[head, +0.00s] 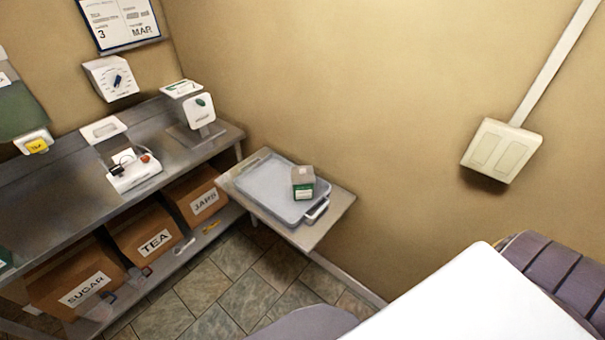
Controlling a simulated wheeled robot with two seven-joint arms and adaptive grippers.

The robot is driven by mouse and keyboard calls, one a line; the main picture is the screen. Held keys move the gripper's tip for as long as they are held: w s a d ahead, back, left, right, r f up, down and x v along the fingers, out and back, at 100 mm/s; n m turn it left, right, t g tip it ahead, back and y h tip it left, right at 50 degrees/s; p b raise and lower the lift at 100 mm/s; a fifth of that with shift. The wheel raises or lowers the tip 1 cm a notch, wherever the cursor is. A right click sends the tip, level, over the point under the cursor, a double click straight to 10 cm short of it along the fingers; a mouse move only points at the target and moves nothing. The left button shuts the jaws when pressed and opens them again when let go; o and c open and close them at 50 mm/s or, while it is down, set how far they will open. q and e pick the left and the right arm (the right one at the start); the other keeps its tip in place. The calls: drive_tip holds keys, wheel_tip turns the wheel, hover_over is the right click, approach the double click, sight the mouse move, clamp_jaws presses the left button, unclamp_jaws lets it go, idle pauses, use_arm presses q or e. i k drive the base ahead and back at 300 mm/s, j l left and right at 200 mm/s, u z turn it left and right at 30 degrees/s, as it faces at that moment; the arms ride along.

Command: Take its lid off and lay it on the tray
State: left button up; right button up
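A grey-blue tray (262,192) with raised rims and a handle at its near right end lies on a small metal side table (331,208). A small box-like container (303,176) with a grey-brown top and a green and white label stands on the tray's right part. I cannot tell whether that top is a separate lid. No bucket with a lid is clearly in view. Neither of my grippers is in view.
A metal bench (62,196) at the left holds a device with a red button (134,172) and a white dial unit (199,110). Below are cardboard boxes marked SUGAR (75,279), TEA (146,236) and JARS (197,194).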

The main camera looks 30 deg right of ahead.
sight(300, 175)
drive_tip(key=i+j+z, duration=0.15)
drive_tip(key=z, duration=0.3)
drive_tip(key=i+j+z, duration=0.3)
drive_tip(key=z, duration=0.2)
drive_tip(key=i+j+z, duration=0.2)
drive_tip(key=j+z, duration=0.25)
drive_tip(key=i+j+z, duration=0.15)
drive_tip(key=z, duration=0.3)
drive_tip(key=j+z, duration=0.95)
